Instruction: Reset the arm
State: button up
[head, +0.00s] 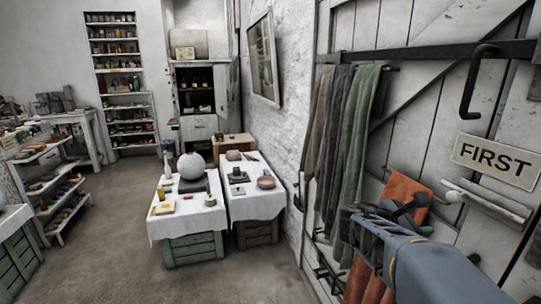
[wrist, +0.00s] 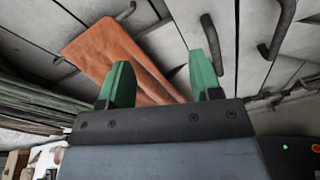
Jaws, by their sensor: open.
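My gripper (head: 388,212) is at the lower right of the head view, raised in front of the white plank door. In the wrist view its two green-padded fingers (wrist: 162,82) stand wide apart with nothing held between them. An orange-brown cloth (head: 404,190) hangs behind the gripper, partly hidden by it. The cloth also shows in the wrist view (wrist: 115,52), beyond the fingers; I cannot tell how close it is to them.
Grey and green cloths (head: 360,130) hang from a dark rail left of the gripper. A black door handle (head: 474,85) and a FIRST sign (head: 494,160) are at right. Two cloth-covered tables, one with a white sphere (head: 191,166), stand farther left. Open floor (head: 110,225) lies left of them.

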jog(key=s+a+f+m+g+y, duration=0.1)
jog(key=s+a+f+m+y, duration=0.8)
jog(key=a+f+m+y, duration=0.3)
jog(key=s+a+m+t+y, duration=0.1)
jog(key=s+a+m+y, duration=0.2)
jog(key=a, duration=0.5)
jog(key=shift+s+m+t, duration=0.4)
jog(key=shift+s+m, duration=0.1)
jog(key=shift+m, duration=0.5)
